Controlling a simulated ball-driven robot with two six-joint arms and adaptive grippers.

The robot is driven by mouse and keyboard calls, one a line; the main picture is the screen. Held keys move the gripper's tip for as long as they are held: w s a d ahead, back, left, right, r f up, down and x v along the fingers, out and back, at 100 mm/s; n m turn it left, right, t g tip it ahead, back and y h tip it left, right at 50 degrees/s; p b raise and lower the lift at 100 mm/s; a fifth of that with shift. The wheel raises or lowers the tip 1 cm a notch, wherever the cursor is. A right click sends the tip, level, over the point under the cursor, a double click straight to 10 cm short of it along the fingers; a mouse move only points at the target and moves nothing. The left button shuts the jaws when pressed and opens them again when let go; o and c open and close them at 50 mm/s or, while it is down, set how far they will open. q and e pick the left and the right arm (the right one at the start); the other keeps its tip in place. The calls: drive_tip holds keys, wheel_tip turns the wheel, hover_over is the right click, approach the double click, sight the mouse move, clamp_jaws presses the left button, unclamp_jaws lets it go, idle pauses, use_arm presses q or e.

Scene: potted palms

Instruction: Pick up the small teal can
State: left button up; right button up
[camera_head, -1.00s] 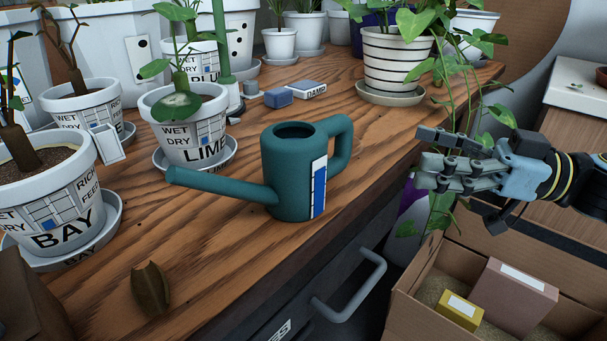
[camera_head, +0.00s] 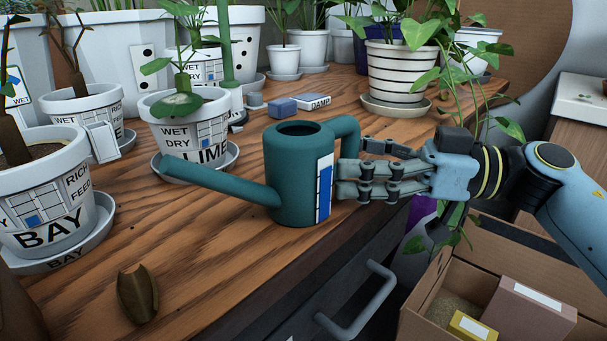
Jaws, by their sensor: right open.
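The small teal can (camera_head: 285,172) is a watering can standing upright on the wooden bench, in the middle of the view. Its spout points left, its handle is on the right, and a white and blue label is on its right front. My right gripper (camera_head: 350,178) is open at the can's right side, with its fingers in front of the lower handle. The fingers hide much of the handle; whether they touch it I cannot tell. My left gripper is not in view.
The wooden bench (camera_head: 190,262) has white pots labelled BAY (camera_head: 45,215) and LIME (camera_head: 188,140) left of the can. A striped pot (camera_head: 397,72) stands behind right. A brown husk-like piece (camera_head: 138,295) lies in front. An open cardboard box (camera_head: 420,300) sits below right.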

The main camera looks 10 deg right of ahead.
drive_tip(key=shift+a, duration=0.15)
clamp_jaws()
idle(0.5)
